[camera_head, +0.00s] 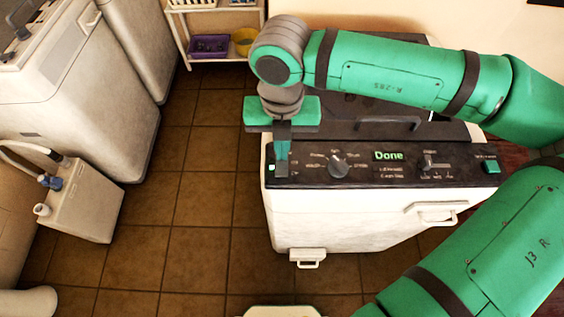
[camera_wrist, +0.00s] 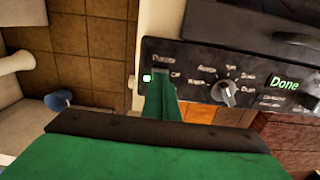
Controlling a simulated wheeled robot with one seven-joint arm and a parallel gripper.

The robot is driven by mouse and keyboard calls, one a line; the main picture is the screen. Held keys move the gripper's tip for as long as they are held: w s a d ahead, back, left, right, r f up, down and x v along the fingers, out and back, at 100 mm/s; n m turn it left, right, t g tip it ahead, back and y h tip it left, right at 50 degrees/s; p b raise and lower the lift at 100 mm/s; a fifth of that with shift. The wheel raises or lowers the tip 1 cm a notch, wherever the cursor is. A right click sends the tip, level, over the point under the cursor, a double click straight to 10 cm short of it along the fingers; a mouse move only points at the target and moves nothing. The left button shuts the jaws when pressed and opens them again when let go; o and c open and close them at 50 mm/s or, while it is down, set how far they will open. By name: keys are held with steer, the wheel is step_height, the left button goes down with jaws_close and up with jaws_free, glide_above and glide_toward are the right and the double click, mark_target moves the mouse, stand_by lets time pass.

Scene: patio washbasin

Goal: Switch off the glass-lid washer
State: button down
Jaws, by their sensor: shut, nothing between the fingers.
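The washer (camera_head: 340,222) is a white machine with a dark control panel (camera_head: 382,171) and a dark lid partly hidden behind my arm. The panel display (camera_head: 388,155) reads "Done" in green. A grey knob (camera_head: 339,164) sits left of the display; it also shows in the wrist view (camera_wrist: 227,93). My gripper (camera_head: 282,172) is shut and empty, pointing down at the panel's left end. In the wrist view its fingertips (camera_wrist: 161,77) are by the power marking, beside a small lit green light (camera_wrist: 147,77). The power button itself is hidden by the fingers; I cannot tell whether they touch it.
A second knob (camera_head: 428,163) and a green button (camera_head: 491,167) are on the panel's right. A dark lid handle (camera_head: 388,124) rises behind the panel. White machines (camera_head: 75,80) stand at left, a shelf with bins (camera_head: 210,46) at back. Tiled floor (camera_head: 205,200) between is clear.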

steer(key=shift+f, duration=0.75)
stand_by(0.4)
steer(key=shift+r, duration=0.1)
step_height(320, 180, up, 7)
stand_by(0.9)
stand_by(0.5)
